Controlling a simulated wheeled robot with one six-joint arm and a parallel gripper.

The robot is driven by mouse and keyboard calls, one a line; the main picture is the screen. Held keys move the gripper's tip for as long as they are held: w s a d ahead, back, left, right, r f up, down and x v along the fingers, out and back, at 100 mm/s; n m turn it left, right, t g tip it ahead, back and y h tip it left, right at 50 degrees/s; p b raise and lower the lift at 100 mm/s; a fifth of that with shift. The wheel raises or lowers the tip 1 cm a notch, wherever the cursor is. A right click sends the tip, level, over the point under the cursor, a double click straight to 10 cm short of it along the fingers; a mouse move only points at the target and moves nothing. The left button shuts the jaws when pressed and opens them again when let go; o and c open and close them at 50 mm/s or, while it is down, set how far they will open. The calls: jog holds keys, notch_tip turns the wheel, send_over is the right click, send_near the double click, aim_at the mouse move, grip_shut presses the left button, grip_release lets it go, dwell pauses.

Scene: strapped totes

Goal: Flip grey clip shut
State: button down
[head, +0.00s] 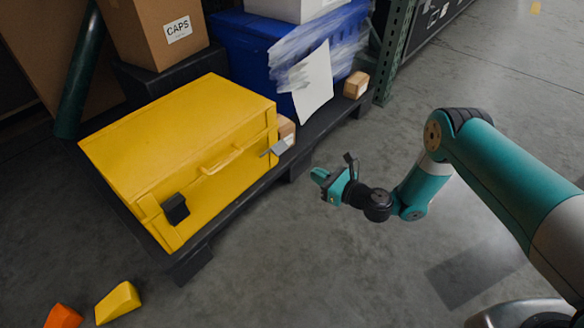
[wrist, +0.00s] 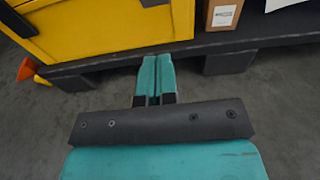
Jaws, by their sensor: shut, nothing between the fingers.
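The yellow tote (head: 190,150) stands on a dark pallet, with a yellow handle on its front. The grey clip (head: 278,147) is at the right end of that front and seems to stick out from it, as if open. In the wrist view only a bit of the grey clip (wrist: 153,3) shows at the top edge. A black clip (head: 175,208) lies against the front's left end. My gripper (head: 320,177) is shut and empty, in front of the pallet and apart from the tote. Its teal fingers (wrist: 157,75) point toward the pallet's edge in the wrist view.
The dark pallet (head: 192,262) also carries a blue tote (head: 245,48) with torn wrap and a white sheet, and small cardboard boxes (head: 356,85). A yellow wedge (head: 118,302) and an orange one (head: 63,316) lie on the floor. The floor around my gripper is clear.

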aim_at(273, 152)
jog(key=w+a+r+b, duration=0.2)
jog(key=w+a+b, duration=0.3)
jog(key=a+b, duration=0.2)
jog(key=shift+w+a+b, duration=0.15)
jog(key=shift+a+b, duration=0.05)
jog(key=shift+b, duration=0.85)
jog(key=shift+r+p, duration=0.1)
jog(key=shift+p, duration=0.2)
